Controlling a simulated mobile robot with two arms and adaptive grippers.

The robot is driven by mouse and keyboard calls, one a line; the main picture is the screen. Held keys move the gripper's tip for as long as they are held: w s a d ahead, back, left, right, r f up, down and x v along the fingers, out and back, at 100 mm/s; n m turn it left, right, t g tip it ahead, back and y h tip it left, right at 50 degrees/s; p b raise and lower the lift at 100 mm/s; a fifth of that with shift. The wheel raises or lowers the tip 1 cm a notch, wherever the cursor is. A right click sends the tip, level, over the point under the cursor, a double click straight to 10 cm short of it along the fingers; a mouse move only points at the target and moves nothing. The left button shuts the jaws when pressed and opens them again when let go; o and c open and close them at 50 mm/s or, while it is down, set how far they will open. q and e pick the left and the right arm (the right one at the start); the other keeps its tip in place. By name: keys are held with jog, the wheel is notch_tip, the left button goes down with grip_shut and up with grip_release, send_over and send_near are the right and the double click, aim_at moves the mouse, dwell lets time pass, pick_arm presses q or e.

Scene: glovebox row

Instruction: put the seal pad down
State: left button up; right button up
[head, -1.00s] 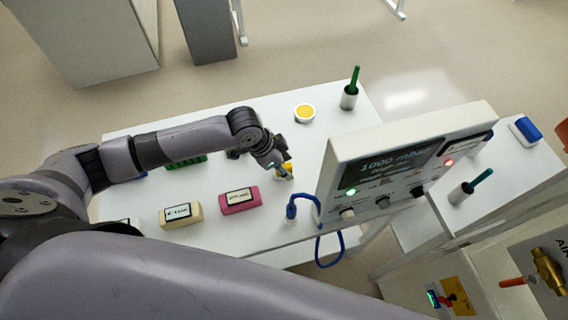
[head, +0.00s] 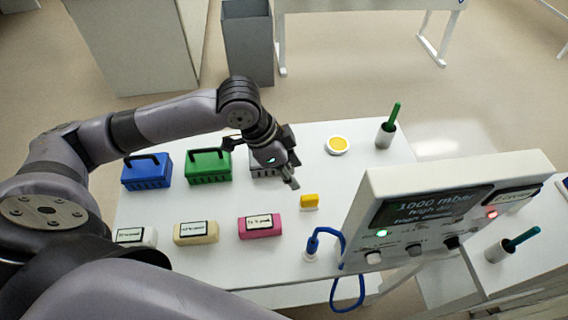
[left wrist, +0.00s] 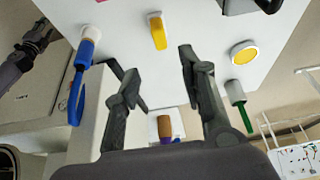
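The seal pad seems to be the small yellow block (head: 309,201), which stands on the white table on a small white base. It also shows in the left wrist view (left wrist: 158,32), beyond my fingertips and apart from them. My left gripper (head: 291,174) is above the table, up and left of the yellow block. In the left wrist view its fingers (left wrist: 155,72) are spread wide with nothing between them. A grey jointed part at that view's left edge looks like my right gripper (left wrist: 36,43); its fingers are too small to read.
A yellow disc in a white dish (head: 337,145) and a holder with a green stick (head: 385,135) stand behind. A blue plug with a cable (head: 312,244), a pink block (head: 260,227) and a display box (head: 450,205) are near. Blue (head: 147,174) and green (head: 208,167) cases stand left.

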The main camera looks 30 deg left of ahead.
pick_arm(q)
jog(key=v, duration=0.3)
jog(key=shift+s+a+r, duration=0.1)
jog(key=shift+r, duration=0.25)
